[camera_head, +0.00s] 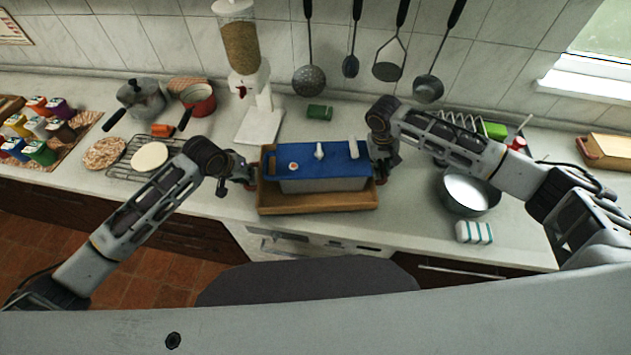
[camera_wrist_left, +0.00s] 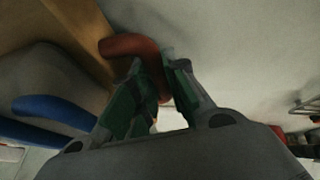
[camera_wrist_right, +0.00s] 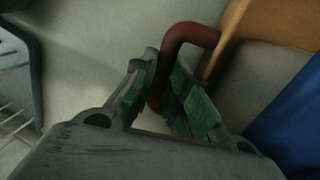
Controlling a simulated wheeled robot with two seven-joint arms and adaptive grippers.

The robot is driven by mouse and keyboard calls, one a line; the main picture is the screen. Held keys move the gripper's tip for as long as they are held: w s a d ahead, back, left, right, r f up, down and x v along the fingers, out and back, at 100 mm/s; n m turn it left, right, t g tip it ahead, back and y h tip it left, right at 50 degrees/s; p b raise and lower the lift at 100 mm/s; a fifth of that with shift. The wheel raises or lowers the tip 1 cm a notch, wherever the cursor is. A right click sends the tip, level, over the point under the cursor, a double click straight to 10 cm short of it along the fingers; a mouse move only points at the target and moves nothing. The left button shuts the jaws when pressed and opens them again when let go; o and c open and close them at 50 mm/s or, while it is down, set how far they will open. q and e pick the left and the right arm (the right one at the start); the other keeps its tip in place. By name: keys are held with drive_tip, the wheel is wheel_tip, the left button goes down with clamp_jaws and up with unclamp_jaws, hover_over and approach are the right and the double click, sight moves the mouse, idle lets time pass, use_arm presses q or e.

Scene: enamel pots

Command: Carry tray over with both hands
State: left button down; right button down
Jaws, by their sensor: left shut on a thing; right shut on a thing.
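The wooden tray (camera_head: 318,201) lies in the middle of the counter near its front edge. A pot with a blue lid (camera_head: 335,155) and grey sides stands in it. My left gripper (camera_head: 250,178) is at the tray's left end, shut on its reddish-brown handle, which also shows in the left wrist view (camera_wrist_left: 130,46). My right gripper (camera_head: 381,168) is at the right end, shut on the other reddish-brown handle, seen in the right wrist view (camera_wrist_right: 190,32). I cannot tell whether the tray touches the counter.
A grain dispenser (camera_head: 241,50) and a green can (camera_head: 319,112) stand behind the tray.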

use_arm(q)
drive_tip(key=shift+f+b, duration=0.6)
use_arm(e)
drive_tip(key=shift+f, duration=0.6)
use_arm(q)
drive_tip(key=c, duration=1.4)
unclamp_jaws()
use_arm(e)
drive_tip(key=c, duration=1.4)
unclamp_jaws()
drive_tip(key=shift+s, duration=0.1)
use_arm(q)
drive_tip(key=shift+s+r, duration=0.1)
drive_tip(key=shift+r, duration=0.1)
drive_tip(key=shift+v, duration=3.85)
use_arm(e)
drive_tip(key=shift+a, duration=0.1)
drive_tip(key=shift+a+r, duration=0.35)
drive_tip(key=shift+r, duration=1.6)
drive_tip(key=shift+a+r, duration=0.35)
drive_tip(key=shift+r, duration=1.65)
drive_tip(key=shift+a+r, duration=0.35)
drive_tip(key=shift+r, duration=1.6)
use_arm(q)
drive_tip(key=shift+s+a+f, duration=0.1)
use_arm(e)
drive_tip(key=shift+f, duration=0.1)
